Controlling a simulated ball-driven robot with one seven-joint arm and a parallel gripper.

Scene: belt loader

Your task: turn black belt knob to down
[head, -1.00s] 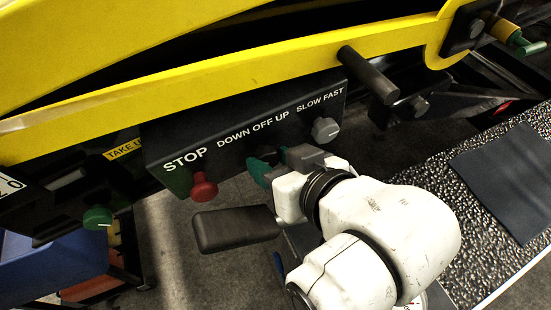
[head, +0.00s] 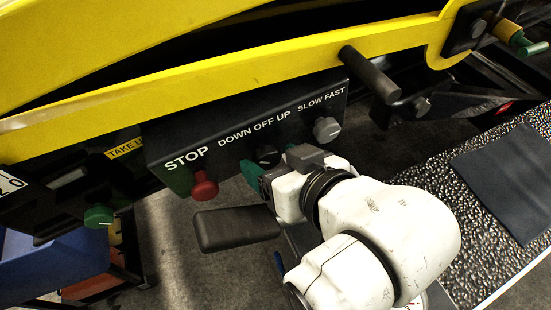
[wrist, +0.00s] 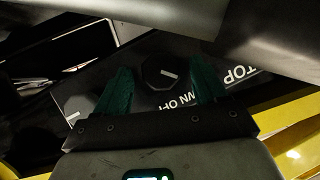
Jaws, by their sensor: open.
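The black belt knob (head: 266,154) is on the dark control panel under the "DOWN OFF UP" lettering. In the wrist view my gripper (wrist: 163,78) is open, one green finger on each side of the knob, with visible gaps and nothing held.
A red stop knob (head: 204,187) is left of my gripper, and a grey speed knob (head: 326,129) is to the right. A yellow rail (head: 230,76) runs above the panel. A black bar (head: 368,75) juts out at upper right. A dark paddle (head: 235,229) lies below.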

